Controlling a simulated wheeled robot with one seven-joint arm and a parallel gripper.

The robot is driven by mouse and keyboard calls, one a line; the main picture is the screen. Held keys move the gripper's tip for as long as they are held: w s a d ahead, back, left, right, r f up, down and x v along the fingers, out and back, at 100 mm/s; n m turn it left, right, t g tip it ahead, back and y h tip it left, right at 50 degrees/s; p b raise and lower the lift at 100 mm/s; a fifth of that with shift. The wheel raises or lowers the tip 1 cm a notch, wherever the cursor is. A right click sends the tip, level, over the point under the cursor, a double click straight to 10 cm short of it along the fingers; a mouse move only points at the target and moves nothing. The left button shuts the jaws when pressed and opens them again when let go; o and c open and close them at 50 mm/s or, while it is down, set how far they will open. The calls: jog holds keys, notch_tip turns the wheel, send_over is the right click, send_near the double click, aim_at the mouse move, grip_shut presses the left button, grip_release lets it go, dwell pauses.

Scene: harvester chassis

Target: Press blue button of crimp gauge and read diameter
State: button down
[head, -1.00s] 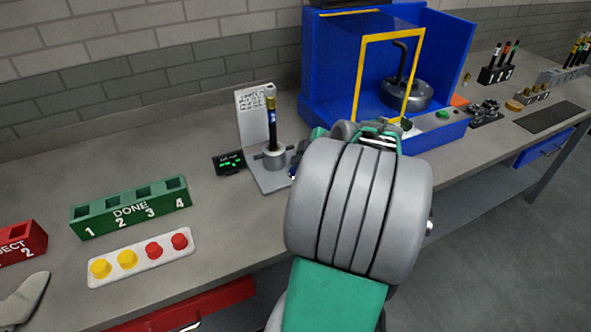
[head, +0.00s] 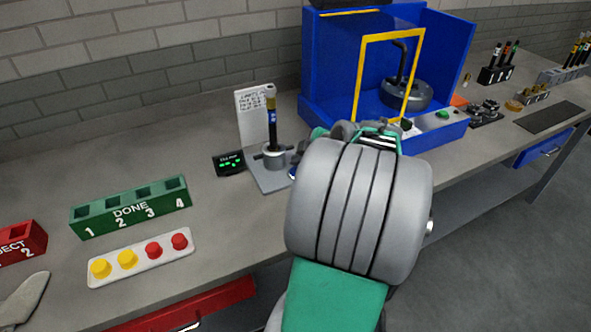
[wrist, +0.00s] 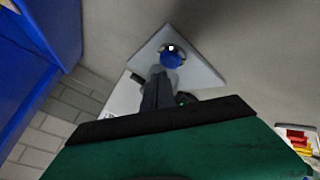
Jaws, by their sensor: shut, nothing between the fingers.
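The crimp gauge stands on the bench in the head view, with a grey base (head: 271,180), a metal fixture (head: 273,157) and a dark, gold-topped cable piece (head: 271,123) upright in it. Its small black display (head: 229,163) shows green text, too small to read surely. The blue button (wrist: 172,57) is on the base plate in the wrist view; only a bit of blue shows in the head view. My gripper (wrist: 163,74) is shut and empty, its fingertips at the button's lower edge. I cannot tell whether they touch it. My arm mostly hides the gripper in the head view.
A white text card (head: 253,108) stands behind the gauge. A blue machine with a yellow frame (head: 362,80) is to the right. A green DONE rack (head: 132,212) and a panel of yellow and red buttons (head: 141,258) are left. Bare bench lies between them and the gauge.

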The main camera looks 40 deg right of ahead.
jog(key=shift+f, duration=0.1)
jog(key=shift+f+b, duration=0.35)
jog(key=shift+b, duration=0.35)
jog(key=shift+f+b, duration=0.45)
jog(key=shift+b, duration=0.1)
dwell(0.5)
dwell(0.3)
jog(key=shift+r+p, duration=0.3)
jog(key=shift+r, duration=0.55)
jog(key=shift+r, duration=0.15)
jog(key=shift+r+p, duration=1.25)
jog(key=shift+r, duration=1.2)
